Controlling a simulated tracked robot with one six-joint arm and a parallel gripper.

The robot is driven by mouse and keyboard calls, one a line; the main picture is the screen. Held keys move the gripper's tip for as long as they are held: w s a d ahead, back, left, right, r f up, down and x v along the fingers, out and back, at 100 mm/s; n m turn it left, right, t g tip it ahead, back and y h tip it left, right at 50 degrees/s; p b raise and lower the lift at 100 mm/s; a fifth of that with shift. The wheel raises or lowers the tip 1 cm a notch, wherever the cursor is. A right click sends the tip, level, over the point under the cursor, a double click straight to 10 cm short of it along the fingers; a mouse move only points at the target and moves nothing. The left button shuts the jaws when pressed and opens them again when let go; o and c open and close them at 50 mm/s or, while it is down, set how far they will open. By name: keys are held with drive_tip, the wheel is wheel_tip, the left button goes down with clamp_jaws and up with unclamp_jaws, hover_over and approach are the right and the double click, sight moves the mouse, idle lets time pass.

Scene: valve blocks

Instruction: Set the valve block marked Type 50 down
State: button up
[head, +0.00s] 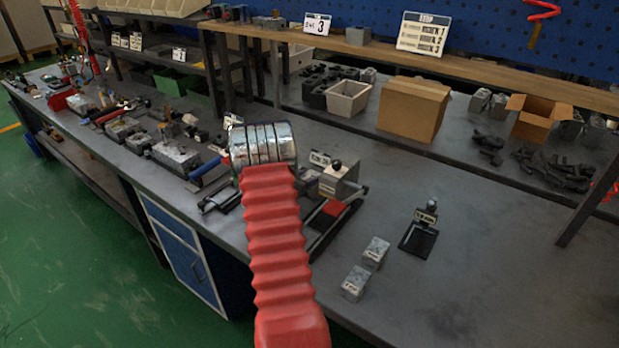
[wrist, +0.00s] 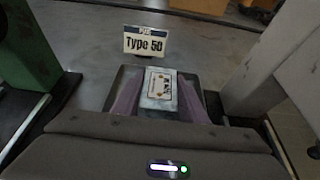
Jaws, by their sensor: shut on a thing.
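In the wrist view a pale metal valve block (wrist: 161,88) with a printed label sits between the two purple fingers of my gripper (wrist: 160,97), which is shut on it. The small print on the block is too blurred to read. A white sign reading "Type 50" (wrist: 145,42) stands just beyond the block. A dark plate (wrist: 125,82) shows around the block; I cannot tell whether the block touches it. In the head view my red arm hides much of the area around my gripper, and I cannot make out the held block there.
In the head view two grey blocks (head: 376,252) (head: 355,283) stand on the bench near a black stand with a small sign (head: 427,215). Cardboard boxes (head: 413,108) (head: 540,117) and a pale bin (head: 348,98) stand farther back. The bench at the right front is clear.

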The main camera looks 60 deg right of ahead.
drive_tip(key=o, duration=1.4)
drive_tip(key=shift+f, duration=0.1)
drive_tip(key=shift+w+a+r, duration=0.15)
drive_tip(key=shift+a+r, duration=0.2)
drive_tip(key=shift+a, duration=0.15)
drive_tip(key=v, duration=1.1)
